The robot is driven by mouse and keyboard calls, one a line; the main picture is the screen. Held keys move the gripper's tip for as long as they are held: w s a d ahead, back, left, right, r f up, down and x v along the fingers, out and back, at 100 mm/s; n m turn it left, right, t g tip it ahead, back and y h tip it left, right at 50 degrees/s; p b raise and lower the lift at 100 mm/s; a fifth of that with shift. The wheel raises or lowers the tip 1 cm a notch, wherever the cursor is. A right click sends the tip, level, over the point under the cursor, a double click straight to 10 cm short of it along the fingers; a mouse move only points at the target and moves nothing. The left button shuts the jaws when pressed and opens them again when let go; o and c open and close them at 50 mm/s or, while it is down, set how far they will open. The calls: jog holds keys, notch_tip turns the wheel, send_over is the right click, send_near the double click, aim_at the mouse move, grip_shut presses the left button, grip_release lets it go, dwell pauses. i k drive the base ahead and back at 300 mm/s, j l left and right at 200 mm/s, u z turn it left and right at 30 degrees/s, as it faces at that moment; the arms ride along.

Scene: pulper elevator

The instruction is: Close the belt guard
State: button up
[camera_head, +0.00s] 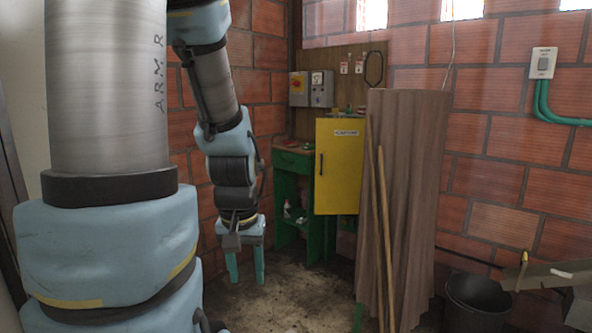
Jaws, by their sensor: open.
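A yellow panel (337,178), which looks like the belt guard, stands upright in the middle of the view. It has a small white label too small to read and a dark vertical handle near its left edge. Its right edge is partly hidden by a brown corrugated sheet. I cannot tell how far it stands open. My gripper (246,276) hangs to the left of the panel, pointing down, with its two teal fingers apart and nothing visible between them. It is apart from the panel in the picture.
A green stand (294,160) with small items is behind my gripper. The corrugated sheet (412,190) and two wooden poles (383,235) stand right of the panel. A black bucket (477,300) is at lower right. A grey control box (311,89) is above. Bare floor (285,300) lies below my gripper.

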aim_at(339, 142)
jog(key=i+l+u, duration=0.95)
jog(key=i+l, duration=0.55)
jog(key=l, duration=0.25)
jog(key=i+l, duration=0.3)
jog(key=i+l+u, duration=0.1)
jog(key=i+l, duration=0.15)
jog(key=l, duration=0.25)
